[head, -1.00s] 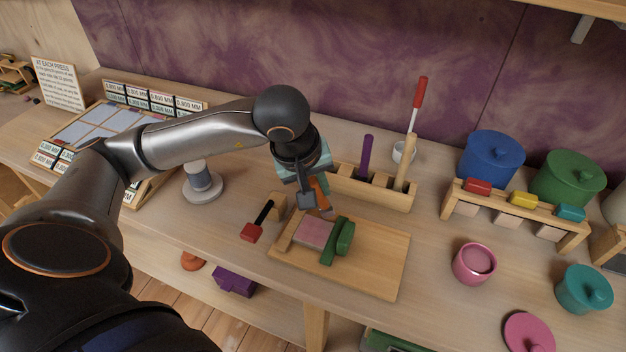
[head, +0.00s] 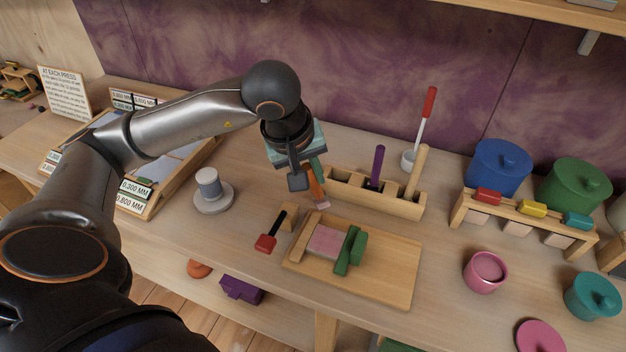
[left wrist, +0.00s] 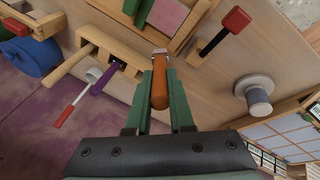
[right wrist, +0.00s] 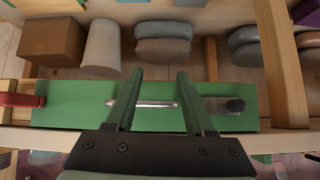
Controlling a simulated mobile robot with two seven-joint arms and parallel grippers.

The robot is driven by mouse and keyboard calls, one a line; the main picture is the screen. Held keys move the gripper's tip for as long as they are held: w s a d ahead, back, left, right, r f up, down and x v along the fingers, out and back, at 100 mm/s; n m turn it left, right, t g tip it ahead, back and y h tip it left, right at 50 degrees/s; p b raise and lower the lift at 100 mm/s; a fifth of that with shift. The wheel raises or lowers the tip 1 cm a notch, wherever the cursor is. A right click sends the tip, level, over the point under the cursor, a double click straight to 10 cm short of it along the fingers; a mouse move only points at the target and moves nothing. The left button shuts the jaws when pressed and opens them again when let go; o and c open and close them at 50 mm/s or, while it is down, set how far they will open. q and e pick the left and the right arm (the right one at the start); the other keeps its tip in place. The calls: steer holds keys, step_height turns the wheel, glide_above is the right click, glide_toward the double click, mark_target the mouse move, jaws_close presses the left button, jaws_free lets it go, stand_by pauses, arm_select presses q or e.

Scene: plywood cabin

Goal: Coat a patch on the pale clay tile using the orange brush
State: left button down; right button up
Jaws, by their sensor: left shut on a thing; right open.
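The orange brush (head: 316,185) is held by my left gripper (head: 306,178), which is shut on its handle. In the left wrist view the orange handle (left wrist: 160,88) sits between the green fingers, with a pale tip (left wrist: 160,52) beyond them. In the head view the brush hangs tilted, its tip behind and above the tile's board. The pale pinkish tile (head: 326,241) lies on a wooden board (head: 388,272), between a wooden strip and a green clamp (head: 351,250). My right gripper (right wrist: 152,80) is open and empty, seen only in its wrist view, above a green panel (right wrist: 75,105).
A wooden rack (head: 390,202) with a purple stick and a wooden handle stands behind the board. A red-ended black tool (head: 267,243) and a grey cylinder on a round base (head: 211,190) are to the left. Pink cup (head: 484,272) and lidded pots stand right.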

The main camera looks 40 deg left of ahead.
arm_select(q)
steer(key=shift+r+p, duration=0.8)
steer(key=shift+r, duration=0.9)
steer(key=shift+d+f, duration=0.1)
